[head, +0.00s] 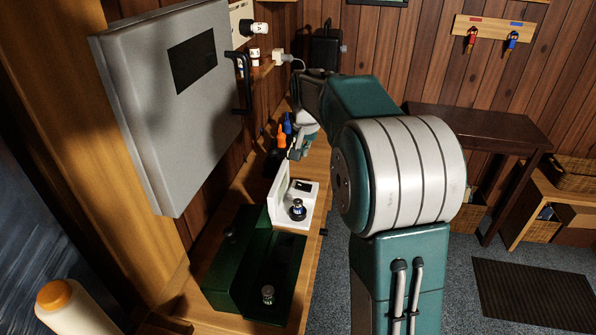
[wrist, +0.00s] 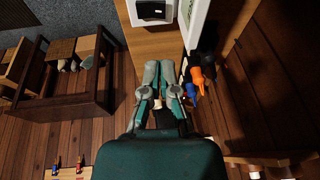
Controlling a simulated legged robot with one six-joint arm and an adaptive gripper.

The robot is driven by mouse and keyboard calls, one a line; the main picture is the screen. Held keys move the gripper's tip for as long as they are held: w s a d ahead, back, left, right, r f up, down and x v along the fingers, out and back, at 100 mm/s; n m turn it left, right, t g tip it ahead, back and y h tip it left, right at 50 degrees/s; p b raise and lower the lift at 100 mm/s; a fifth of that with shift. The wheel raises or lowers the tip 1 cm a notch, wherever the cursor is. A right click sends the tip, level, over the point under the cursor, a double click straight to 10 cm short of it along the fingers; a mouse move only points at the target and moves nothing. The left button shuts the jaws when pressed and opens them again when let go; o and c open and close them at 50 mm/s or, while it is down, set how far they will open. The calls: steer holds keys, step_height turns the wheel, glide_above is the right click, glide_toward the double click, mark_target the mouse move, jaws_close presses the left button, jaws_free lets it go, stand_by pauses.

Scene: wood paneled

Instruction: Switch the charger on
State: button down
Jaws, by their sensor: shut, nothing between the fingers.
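No label marks the charger, so I cannot tell which device it is. A white device (head: 292,211) with a dark knob (head: 297,209) and a small dark display stands on the wooden bench. A dark green device (head: 243,262) with a knob (head: 268,293) stands nearer on the same bench. My gripper (head: 297,152) is beyond the white device, above the bench, partly hidden by my arm. In the wrist view my gripper (wrist: 160,70) is shut and empty. A white device also shows at the top of that view (wrist: 195,20), apart from the fingers.
A grey cabinet (head: 150,100) with a dark panel hangs over the bench at left. Orange (head: 281,136) and blue (head: 287,122) nozzle-like items stand close to my gripper. A dark table (head: 480,125) is at right. Open carpet (head: 475,240) lies at lower right.

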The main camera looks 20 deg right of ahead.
mark_target(300, 187)
steer(key=x, duration=0.4)
steer(key=a+x, duration=0.1)
steer(key=x, duration=0.7)
steer(key=shift+a+f, duration=0.1)
steer(key=shift+f, duration=0.65)
steer(key=shift+a, duration=0.1)
steer(key=shift+w+a+f+h, duration=0.15)
steer(key=shift+f+h, duration=0.15)
steer(key=shift+f, duration=0.05)
steer(key=shift+s+d+r, duration=0.4)
steer(key=shift+s+d, duration=0.05)
steer(key=shift+d, duration=0.15)
